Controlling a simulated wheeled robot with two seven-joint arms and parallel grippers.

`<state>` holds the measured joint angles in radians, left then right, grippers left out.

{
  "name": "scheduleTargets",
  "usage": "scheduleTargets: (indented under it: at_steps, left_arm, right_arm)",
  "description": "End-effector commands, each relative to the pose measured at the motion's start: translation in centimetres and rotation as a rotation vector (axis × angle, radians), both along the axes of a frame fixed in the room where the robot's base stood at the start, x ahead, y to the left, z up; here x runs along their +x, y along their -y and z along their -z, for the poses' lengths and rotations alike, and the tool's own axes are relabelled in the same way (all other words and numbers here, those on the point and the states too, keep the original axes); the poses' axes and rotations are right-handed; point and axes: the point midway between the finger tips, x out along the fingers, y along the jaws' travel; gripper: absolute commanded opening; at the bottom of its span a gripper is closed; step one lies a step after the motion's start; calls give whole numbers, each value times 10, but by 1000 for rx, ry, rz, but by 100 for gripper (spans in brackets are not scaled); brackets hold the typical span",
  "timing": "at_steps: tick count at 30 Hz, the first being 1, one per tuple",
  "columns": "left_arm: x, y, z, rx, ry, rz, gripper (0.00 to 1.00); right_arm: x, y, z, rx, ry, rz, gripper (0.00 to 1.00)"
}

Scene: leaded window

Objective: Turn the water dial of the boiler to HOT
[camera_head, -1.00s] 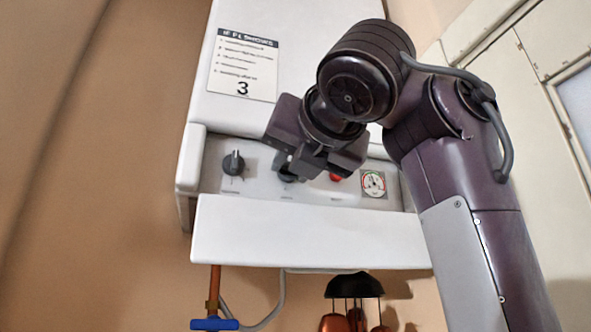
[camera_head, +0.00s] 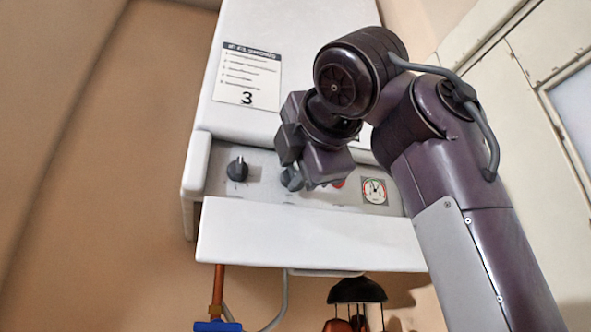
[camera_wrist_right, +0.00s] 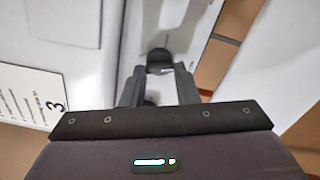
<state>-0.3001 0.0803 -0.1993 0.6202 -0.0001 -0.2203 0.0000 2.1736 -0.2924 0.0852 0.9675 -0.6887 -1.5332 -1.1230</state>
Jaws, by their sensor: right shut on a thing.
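The white boiler (camera_head: 300,60) has a grey control panel with two dark dials. The left dial (camera_head: 237,170) stands free with its grip roughly upright; it also shows beyond my fingers in the right wrist view (camera_wrist_right: 159,60). My right gripper (camera_head: 303,180) is at the panel, shut on the middle dial (camera_head: 290,180), which is mostly hidden by the fingers. In the right wrist view a dark part of that dial (camera_wrist_right: 150,101) shows between the two fingers. The dial labels are too small to read, and the held dial's pointer is hidden. My left gripper is not in view.
A red button (camera_head: 338,183), partly covered, and a round gauge (camera_head: 374,191) lie right of my gripper. A white flap (camera_head: 310,235) juts out below the panel. Pipes with a blue valve handle (camera_head: 217,326) and a dark hanging chime (camera_head: 357,291) are underneath.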

Motion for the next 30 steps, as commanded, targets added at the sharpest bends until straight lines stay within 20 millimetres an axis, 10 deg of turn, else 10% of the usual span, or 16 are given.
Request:
scheduleTargets:
  at_steps: [30]
  left_arm:
    - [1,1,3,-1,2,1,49]
  right_arm:
    - [0,0,-2,334,-108,0,5]
